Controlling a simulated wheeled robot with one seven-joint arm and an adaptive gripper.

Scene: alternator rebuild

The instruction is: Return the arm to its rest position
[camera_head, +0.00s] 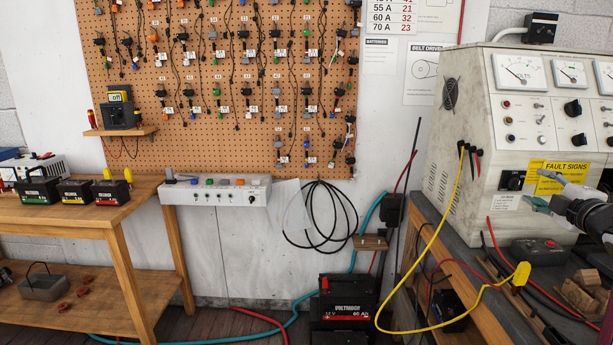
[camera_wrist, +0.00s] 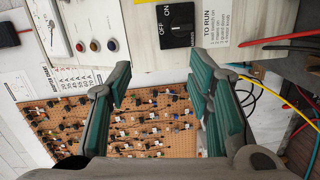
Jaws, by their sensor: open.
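My gripper (camera_head: 545,190) is at the right in the head view, in front of the white test bench (camera_head: 465,130), near its yellow FAULT SIGNS label (camera_head: 562,178). In the wrist view the two green-padded fingers of my gripper (camera_wrist: 163,100) are spread apart with nothing between them. Behind them are the bench's ON/OFF switch (camera_wrist: 178,25) and, farther off, the pegboard (camera_wrist: 150,135). I cannot tell from these views exactly how far the fingertips are from the panel.
A dark box (camera_head: 540,252) and wooden blocks (camera_head: 582,290) sit on the right bench top. A Voltmaor-like battery (camera_head: 347,295) stands on the floor. A wooden table (camera_head: 100,217) with small batteries is at left.

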